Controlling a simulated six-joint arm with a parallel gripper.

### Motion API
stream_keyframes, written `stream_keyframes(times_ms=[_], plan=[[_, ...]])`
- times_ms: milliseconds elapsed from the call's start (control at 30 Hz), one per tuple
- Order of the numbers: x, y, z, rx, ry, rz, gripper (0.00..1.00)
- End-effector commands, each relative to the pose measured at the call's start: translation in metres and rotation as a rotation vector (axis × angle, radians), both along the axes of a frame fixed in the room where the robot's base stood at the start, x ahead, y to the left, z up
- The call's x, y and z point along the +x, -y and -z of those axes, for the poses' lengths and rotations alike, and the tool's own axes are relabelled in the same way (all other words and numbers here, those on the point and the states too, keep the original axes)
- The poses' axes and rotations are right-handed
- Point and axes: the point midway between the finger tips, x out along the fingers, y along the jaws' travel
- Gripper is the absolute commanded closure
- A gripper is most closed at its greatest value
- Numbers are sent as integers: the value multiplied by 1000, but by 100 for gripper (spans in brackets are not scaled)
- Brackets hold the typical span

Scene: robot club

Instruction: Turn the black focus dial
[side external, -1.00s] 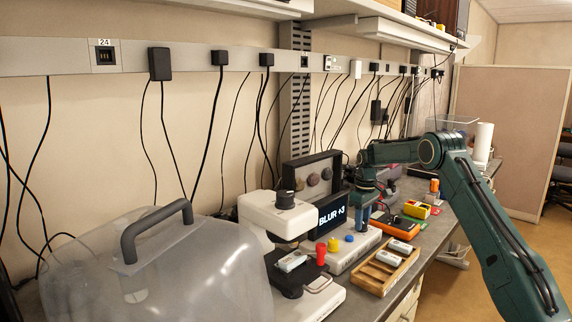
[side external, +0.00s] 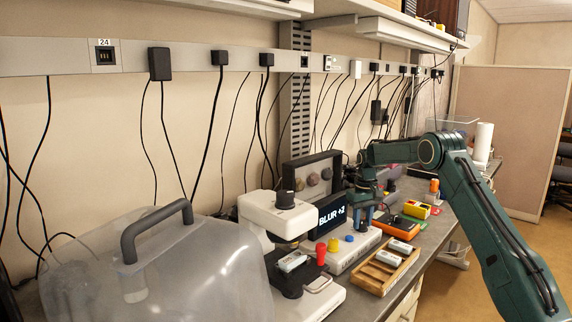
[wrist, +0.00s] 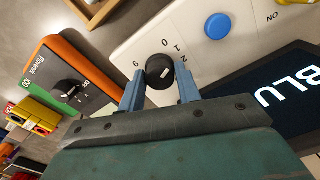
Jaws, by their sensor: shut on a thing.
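In the side view my gripper (side external: 367,215) points down at the far end of the white box (side external: 352,252), and the dial is hidden there. A dark display (side external: 332,215) reads BLUR +2. In the wrist view only part of the display (wrist: 285,95) shows, with the letters BLU.
A blue button (wrist: 217,26) is beside the dial. An orange meter (wrist: 62,78) with its own black knob lies on the other side. A microscope (side external: 280,216), red and yellow knobs, a wooden tray (side external: 384,268) and a clear cover (side external: 150,275) stand nearer the camera.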

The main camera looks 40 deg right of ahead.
Motion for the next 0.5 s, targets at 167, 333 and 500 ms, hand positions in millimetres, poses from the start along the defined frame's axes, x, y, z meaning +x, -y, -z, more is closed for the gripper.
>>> stream_keyframes(times_ms=[167,333,500], plan=[[0,0,-1,-1,2,166,89],[0,0,-1,-1,2,328,89],[0,0,-1,-1,2,489,89]])
